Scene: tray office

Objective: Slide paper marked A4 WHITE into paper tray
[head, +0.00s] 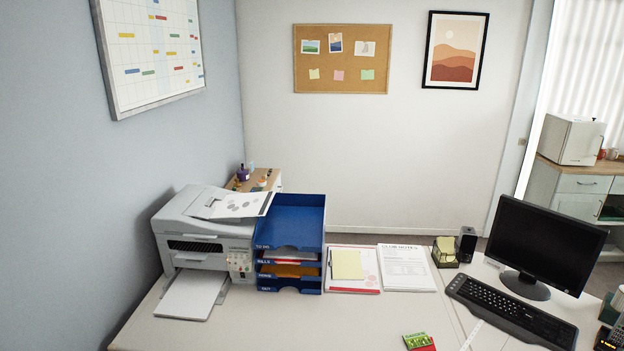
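A white printer (203,232) stands at the left end of the desk. A pale sheet or tray (190,295) sticks out low at its front; I cannot tell which it is. A stack of blue letter trays (290,219) stands right of the printer, with front labels that seem to read TO DO, BILLS and OUT, among others. The top tray looks empty; lower ones hold papers. I cannot make out any paper marked A4 WHITE. Neither of my grippers is in view.
A printed sheet (240,205) lies on the printer. Right of the trays are a red-edged paper with a yellow pad (347,265) and a notes sheet (405,267). A monitor (543,242) and keyboard (511,310) stand right. The desk's front middle is mostly clear.

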